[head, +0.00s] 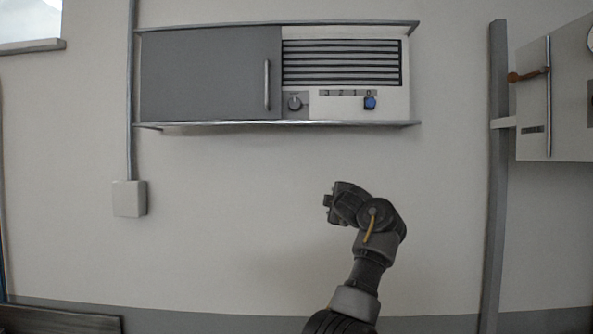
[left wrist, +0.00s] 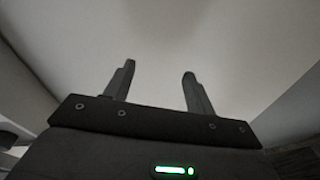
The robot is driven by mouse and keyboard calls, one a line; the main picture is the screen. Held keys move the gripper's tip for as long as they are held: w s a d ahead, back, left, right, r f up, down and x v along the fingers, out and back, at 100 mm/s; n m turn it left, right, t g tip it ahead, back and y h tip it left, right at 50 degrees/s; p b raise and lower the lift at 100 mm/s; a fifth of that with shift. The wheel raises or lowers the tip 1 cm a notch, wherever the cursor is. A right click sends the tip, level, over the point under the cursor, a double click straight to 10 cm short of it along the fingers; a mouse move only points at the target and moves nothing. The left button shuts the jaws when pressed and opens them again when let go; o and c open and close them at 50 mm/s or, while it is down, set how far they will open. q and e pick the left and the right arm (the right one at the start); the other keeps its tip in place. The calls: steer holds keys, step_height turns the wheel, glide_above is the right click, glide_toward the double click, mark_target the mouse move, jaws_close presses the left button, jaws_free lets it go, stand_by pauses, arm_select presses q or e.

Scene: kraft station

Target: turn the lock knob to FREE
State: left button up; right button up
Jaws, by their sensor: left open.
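A wall unit has a grey door (head: 205,75) with a vertical handle (head: 267,85). A small round grey knob (head: 295,103) sits just right of the door's lower corner and looks like the lock knob. Its marking is too small to read, so I cannot tell its setting. My left gripper (head: 329,208) is below the unit, under and a little right of this knob, apart from everything, and points left. In the left wrist view my left gripper (left wrist: 158,82) has its fingers spread, with nothing between them. My right gripper is not in view.
A blue knob (head: 370,103) sits under a row of number labels on the unit, below a slatted vent (head: 340,62). A ledge (head: 290,124) runs along the unit's bottom. A grey box with a brown-handled lever (head: 528,75) is at right.

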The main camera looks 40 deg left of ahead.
arm_select(q)
steer(key=s+r+n+p, duration=0.1)
steer(key=s+r+n, duration=0.25)
steer(key=r, duration=0.55)
steer(key=s+r+n+p, duration=0.1)
steer(key=s+r+n, duration=0.1)
steer(key=s+r, duration=0.5)
steer(key=n+t, duration=0.2)
steer(key=n, duration=0.1)
glide_toward(296, 103)
steer(key=p+x, duration=0.7)
steer(key=shift+w+a+r+p, duration=0.15)
steer(key=shift+a+p, duration=0.15)
steer(key=shift+a, duration=0.05)
steer(key=shift+w+a+p, duration=0.35)
steer(key=shift+w, duration=0.15)
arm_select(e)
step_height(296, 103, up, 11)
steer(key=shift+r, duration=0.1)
arm_select(q)
steer(key=c, duration=1)
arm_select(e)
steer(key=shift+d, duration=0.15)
